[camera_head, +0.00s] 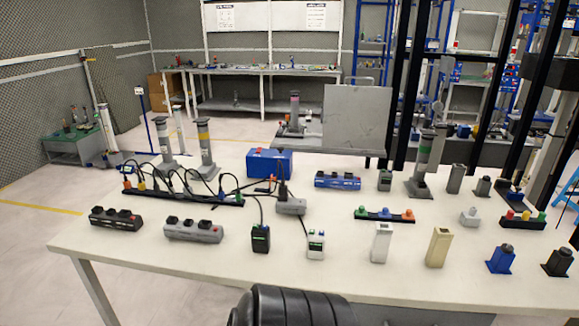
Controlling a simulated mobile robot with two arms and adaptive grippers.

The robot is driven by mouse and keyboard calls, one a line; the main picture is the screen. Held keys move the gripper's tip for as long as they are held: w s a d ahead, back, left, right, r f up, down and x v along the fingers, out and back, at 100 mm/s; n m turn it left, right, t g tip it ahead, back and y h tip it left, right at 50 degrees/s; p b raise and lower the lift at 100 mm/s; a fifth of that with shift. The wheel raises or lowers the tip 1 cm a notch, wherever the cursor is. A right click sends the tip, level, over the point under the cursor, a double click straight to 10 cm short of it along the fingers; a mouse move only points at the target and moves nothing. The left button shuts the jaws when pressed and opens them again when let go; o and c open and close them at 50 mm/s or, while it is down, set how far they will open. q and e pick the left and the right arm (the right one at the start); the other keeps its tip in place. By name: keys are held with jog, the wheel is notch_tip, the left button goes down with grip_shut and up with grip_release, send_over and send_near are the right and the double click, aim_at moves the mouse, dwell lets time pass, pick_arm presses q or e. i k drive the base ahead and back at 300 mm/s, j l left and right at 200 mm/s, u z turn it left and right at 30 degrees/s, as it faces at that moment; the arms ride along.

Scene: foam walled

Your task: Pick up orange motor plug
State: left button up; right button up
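Several small orange pieces show on the white table (110,250), and I cannot tell which is the orange motor plug. One orange plug (127,184) sits at the left end of a black power strip (185,198) with black cords. An orange piece (407,216) is at the right end of a small dark strip (384,215), which also has blue and green pieces. A bit of orange (264,189) shows by the blue box. Neither gripper shows. A black ribbed part, likely mine, is at the bottom middle edge.
Behind the strip are a blue box (270,163) and grey posts (206,148). Dark and grey sockets (193,231), chargers (260,238), a white block (381,242) and a beige block (438,247) line the front. The table's front strip is clear.

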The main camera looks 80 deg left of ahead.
aim_at(127, 183)
jog(key=u, duration=3.8)
